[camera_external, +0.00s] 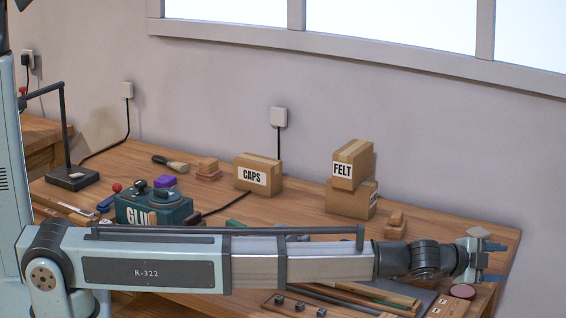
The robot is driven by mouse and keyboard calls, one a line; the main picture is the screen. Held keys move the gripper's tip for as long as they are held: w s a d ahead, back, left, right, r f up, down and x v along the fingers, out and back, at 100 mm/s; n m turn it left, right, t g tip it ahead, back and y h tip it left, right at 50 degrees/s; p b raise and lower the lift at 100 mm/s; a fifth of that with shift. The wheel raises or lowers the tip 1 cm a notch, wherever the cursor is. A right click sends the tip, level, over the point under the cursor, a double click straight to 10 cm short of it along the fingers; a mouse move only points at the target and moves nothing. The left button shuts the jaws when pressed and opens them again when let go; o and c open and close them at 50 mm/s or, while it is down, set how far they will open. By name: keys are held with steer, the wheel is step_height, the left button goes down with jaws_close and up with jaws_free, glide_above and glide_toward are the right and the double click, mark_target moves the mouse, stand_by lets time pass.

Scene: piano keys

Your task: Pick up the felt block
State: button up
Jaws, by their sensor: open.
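I cannot tell for sure which thing is the felt block. A small purple block (163,181) lies on the bench at the left, behind the green GLUE box. A cardboard box labelled FELT (351,165) is stacked on another cardboard box (352,202) near the wall. My gripper (494,262) is at the far right, near the bench's right edge, with its blue fingers apart and nothing visible between them. It is far from the purple block and to the right of the FELT box. My arm hides part of the front of the bench.
The green GLUE box (152,208), a CAPS box (258,175), a brush (171,163) and a black lamp (72,178) stand or lie behind my arm. Small wooden blocks (396,225) and a dark red disc (462,291) are near my gripper. Bare bench shows between the boxes.

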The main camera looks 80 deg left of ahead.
steer(key=s+a+r+n+g+y, duration=0.1)
steer(key=s+a+r+n+y, duration=0.3)
steer(key=a, duration=1.2)
steer(key=a+r+m+y, duration=0.1)
steer(key=a+r, duration=0.4)
steer(key=a, duration=1)
steer(key=s+a+r+n+g+y, duration=0.1)
steer(key=s+a+r+n+y, duration=0.3)
steer(key=a, duration=1.2)
steer(key=s+a+r+n+g+y, duration=0.15)
steer(key=s+a+r, duration=0.25)
steer(key=s+a, duration=0.55)
steer(key=s+a+r+n+g+y, duration=0.15)
steer(key=s+a+r, duration=0.4)
steer(key=a, duration=0.75)
steer(key=s+a+r+n+g+y, duration=0.1)
steer(key=s+a+r+g+y, duration=0.15)
steer(key=s+a, duration=0.75)
steer(key=n+g+h, duration=1)
steer(key=n+h, duration=0.2)
steer(key=n, duration=1.3)
glide_toward(237, 223)
steer(key=x, duration=0.4)
steer(key=shift+s+d, duration=0.15)
steer(key=shift+s, duration=0.15)
steer(key=shift+y, duration=0.25)
steer(key=shift+w+x, duration=0.15)
steer(key=shift+x, duration=1.15)
steer(key=shift+w+x, duration=0.15)
steer(key=shift+x, duration=1.1)
